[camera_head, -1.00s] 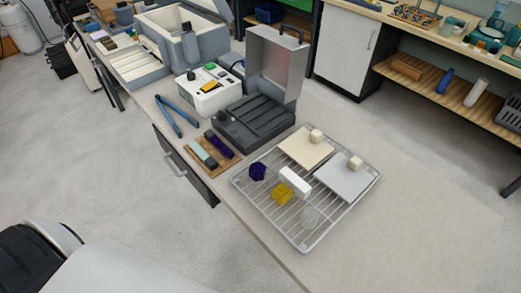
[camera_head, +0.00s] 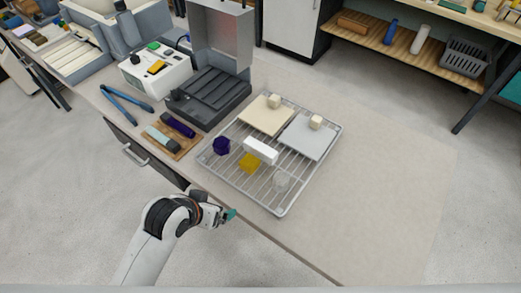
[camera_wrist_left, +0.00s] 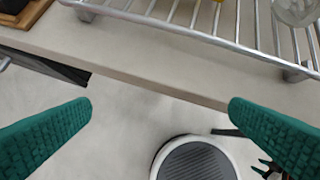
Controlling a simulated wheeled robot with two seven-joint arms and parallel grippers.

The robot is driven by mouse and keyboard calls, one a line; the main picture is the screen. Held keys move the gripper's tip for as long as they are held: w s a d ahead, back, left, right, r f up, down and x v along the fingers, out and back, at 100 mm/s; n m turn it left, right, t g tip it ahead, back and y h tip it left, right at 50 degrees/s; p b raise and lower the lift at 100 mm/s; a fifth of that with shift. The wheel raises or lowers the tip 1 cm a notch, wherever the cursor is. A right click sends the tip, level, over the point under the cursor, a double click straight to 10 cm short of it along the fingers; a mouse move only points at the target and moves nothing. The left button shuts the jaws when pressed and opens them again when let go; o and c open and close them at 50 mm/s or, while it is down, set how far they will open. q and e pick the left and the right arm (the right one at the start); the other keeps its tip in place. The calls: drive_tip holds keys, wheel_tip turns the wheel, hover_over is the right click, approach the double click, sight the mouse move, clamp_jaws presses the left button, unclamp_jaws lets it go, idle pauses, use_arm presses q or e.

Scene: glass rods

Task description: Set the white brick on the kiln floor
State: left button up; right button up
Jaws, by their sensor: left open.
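The white brick (camera_head: 261,150) lies on the wire rack (camera_head: 283,212), between the square slabs and the yellow piece. The kiln (camera_head: 212,95) looks to be the grey box with its lid standing open; its dark ridged floor shows bare. My left gripper (camera_head: 230,214) is at the table's front edge, in front of the rack and apart from the brick. In the left wrist view my left gripper (camera_wrist_left: 160,108) has its green fingers wide apart with nothing between them. The brick is outside that view. My right gripper is in neither view.
On the rack are a purple piece (camera_head: 221,146), a yellow piece (camera_head: 250,162), a clear piece (camera_head: 281,180), a cream slab (camera_head: 262,118) and a grey slab (camera_head: 312,143). Blue tongs (camera_head: 124,106) and a wooden tray (camera_head: 187,152) lie left. The table's right side is clear.

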use_arm(q)
drive_tip(key=w+d+r+m+t+h, duration=0.1)
drive_tip(key=w+d+r+m+h, duration=0.15)
drive_tip(key=d+r, duration=0.35)
drive_tip(key=m, duration=0.1)
approach(259, 148)
drive_tip(key=p+x, duration=0.1)
drive_tip(key=x, duration=0.4)
drive_tip(key=shift+d+f, duration=0.2)
drive_tip(key=shift+f, duration=0.05)
drive_tip(key=shift+w+d+f, duration=0.15)
drive_tip(key=shift+w+f, duration=0.15)
drive_tip(key=shift+w, duration=0.05)
drive_tip(key=p+x, duration=0.1)
drive_tip(key=x, duration=0.3)
drive_tip(key=shift+w+d, duration=0.1)
drive_tip(key=shift+w, duration=0.1)
drive_tip(key=c, duration=0.9)
